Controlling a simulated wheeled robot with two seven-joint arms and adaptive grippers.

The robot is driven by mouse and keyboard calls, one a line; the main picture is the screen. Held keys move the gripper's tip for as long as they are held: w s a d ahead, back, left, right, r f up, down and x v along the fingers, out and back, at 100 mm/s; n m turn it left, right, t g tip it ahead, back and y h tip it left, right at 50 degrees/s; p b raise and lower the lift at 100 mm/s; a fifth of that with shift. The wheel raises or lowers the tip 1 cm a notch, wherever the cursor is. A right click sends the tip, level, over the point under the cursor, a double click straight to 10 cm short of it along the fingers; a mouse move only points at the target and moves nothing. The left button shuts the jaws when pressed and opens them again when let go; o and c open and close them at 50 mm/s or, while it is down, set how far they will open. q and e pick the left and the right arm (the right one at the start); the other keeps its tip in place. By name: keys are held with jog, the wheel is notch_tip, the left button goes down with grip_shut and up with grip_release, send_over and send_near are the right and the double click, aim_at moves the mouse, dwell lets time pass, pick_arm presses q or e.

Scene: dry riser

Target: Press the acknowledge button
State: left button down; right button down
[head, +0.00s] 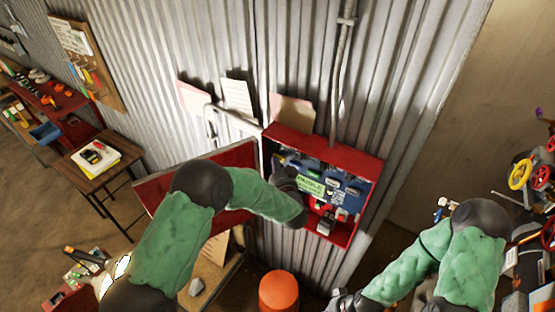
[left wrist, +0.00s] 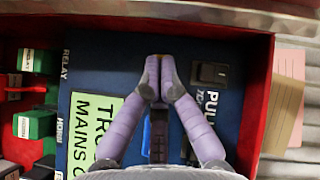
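An open red box (head: 372,165) with a blue panel (head: 350,198) hangs on the corrugated wall; the panel also shows in the left wrist view (left wrist: 110,50). My left gripper (left wrist: 159,78) is shut and empty, its fingertips together in front of the panel; I cannot tell whether they touch it. A green label (left wrist: 92,130) reading "TRO… MAINS O…" lies left of the fingers, and a dark switch (left wrist: 209,73) by the word "PULL" lies right. A blue part shows between the fingers, partly hidden. I cannot pick out the acknowledge button. My right gripper (head: 345,300) is at the bottom edge, unclear.
The box's red door (head: 240,155) stands open to the left, behind my left arm. Green relay blocks (left wrist: 35,125) line the panel's left. An orange cylinder (head: 279,292) stands below the box. Coloured valve wheels (head: 520,174) are at the far right.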

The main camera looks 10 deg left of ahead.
dwell(0.6)
pick_arm(q)
jog(key=shift+s+a, duration=0.3)
jog(key=shift+s, duration=0.5)
jog(key=s, duration=0.1)
jog(key=s+a+p, duration=0.1)
jog(key=s, duration=0.2)
jog(key=shift+s+a, duration=0.35)
dwell(0.7)
